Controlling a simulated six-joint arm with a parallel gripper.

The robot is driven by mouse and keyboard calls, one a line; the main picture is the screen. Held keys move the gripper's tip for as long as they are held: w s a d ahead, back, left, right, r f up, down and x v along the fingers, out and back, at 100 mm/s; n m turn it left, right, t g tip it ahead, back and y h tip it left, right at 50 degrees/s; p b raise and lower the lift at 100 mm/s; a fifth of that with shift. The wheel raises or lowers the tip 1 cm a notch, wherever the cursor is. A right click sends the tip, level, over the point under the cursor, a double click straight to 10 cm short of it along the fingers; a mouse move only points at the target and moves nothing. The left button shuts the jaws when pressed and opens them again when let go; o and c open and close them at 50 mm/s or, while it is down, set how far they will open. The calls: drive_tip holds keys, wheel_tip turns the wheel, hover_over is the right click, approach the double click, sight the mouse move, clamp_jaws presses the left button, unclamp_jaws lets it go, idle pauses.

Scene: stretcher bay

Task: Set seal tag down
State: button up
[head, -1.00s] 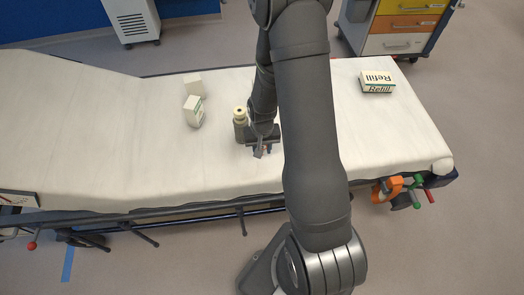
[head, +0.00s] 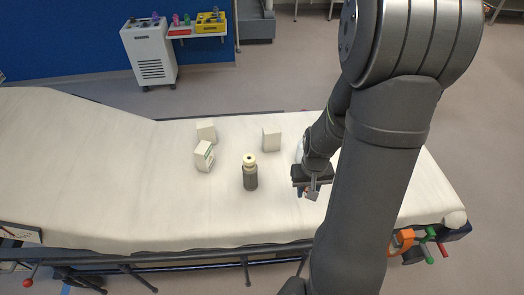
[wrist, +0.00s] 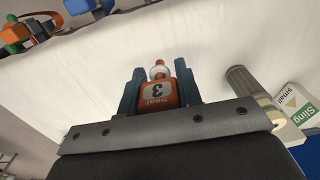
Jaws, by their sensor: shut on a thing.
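My gripper (head: 309,193) is over the bed's white top, right of a dark bottle with a cream cap (head: 250,174). In the wrist view its two blue fingers (wrist: 158,90) are shut on the orange seal tag (wrist: 158,97), whose white label reads "Seal 3". The tag can hardly be made out in the head view. I cannot tell whether it touches the white bed top (head: 90,180).
White boxes (head: 204,156) (head: 207,131) (head: 271,139) stand behind and left of my gripper; a "Sling small" box (wrist: 298,105) shows in the wrist view. An orange clamp (head: 402,241) hangs at the bed's right end. The bed's left part is clear.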

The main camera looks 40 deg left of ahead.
wheel_tip(320, 180, up, 3)
drive_tip(key=shift+f, duration=0.15)
drive_tip(key=w+a+r, duration=0.1)
drive_tip(key=w+a, duration=0.6)
drive_tip(key=a, duration=0.3)
drive_tip(key=w+a, duration=0.7)
drive_tip(key=a, duration=0.3)
drive_tip(key=w+a+f, duration=0.1)
drive_tip(key=w+a, duration=0.2)
drive_tip(key=a, duration=1.8)
drive_tip(key=f, duration=1.2)
drive_tip(key=shift+w+d, duration=0.1)
drive_tip(key=shift+w, duration=0.1)
drive_tip(key=shift+f, duration=1.85)
drive_tip(key=o, duration=0.5)
drive_tip(key=shift+f, duration=0.15)
drive_tip(key=o, duration=0.4)
